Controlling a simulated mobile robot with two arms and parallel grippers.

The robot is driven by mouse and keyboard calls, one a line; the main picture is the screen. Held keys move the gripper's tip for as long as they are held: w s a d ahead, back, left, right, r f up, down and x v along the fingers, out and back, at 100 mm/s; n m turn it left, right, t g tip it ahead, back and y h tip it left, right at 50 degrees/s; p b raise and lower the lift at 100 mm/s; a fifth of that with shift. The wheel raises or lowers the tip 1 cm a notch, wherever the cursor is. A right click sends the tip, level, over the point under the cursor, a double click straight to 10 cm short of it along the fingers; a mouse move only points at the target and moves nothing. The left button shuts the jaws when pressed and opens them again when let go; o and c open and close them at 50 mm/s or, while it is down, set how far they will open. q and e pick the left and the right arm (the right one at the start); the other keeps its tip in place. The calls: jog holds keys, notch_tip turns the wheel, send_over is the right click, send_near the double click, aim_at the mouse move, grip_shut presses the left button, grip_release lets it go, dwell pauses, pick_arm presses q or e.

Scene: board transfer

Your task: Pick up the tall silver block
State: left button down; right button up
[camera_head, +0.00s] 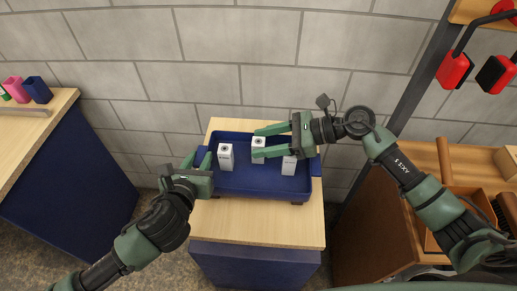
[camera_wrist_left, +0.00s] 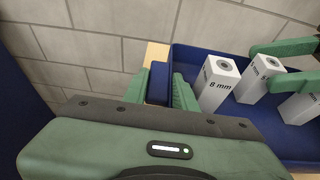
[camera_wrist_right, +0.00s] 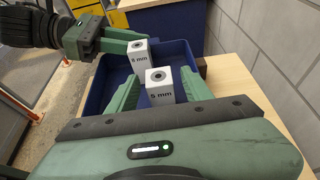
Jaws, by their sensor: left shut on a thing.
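Three light, pale blocks with printed labels stand upright in a blue tray (camera_head: 260,192): a left one (camera_head: 225,158), a middle one (camera_head: 258,142) and a right one (camera_head: 289,166). The left wrist view shows an "8 mm" label on the nearest block (camera_wrist_left: 217,88). None is clearly silver. My left gripper (camera_head: 199,160) is shut on the blue handle at the tray's left end (camera_wrist_left: 158,83). My right gripper (camera_head: 257,144) is open over the tray. In the right wrist view a "5 mm" block (camera_wrist_right: 159,88) shows between its fingers; contact cannot be told.
The tray rests on a wooden-topped blue cabinet (camera_head: 265,226) against a block wall. Another cabinet (camera_head: 35,135) with small coloured holders (camera_head: 37,90) is at the left. A wooden bench with boxes (camera_head: 465,205) stands at the right.

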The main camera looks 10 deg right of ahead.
aim_at(264, 141)
pick_arm(q)
jog(key=shift+r, duration=0.1)
pick_arm(e)
grip_shut()
notch_tip(264, 141, up, 10)
jog(key=shift+r, duration=0.1)
pick_arm(q)
jog(key=c, duration=1.1)
grip_release()
jog(key=shift+o, duration=0.2)
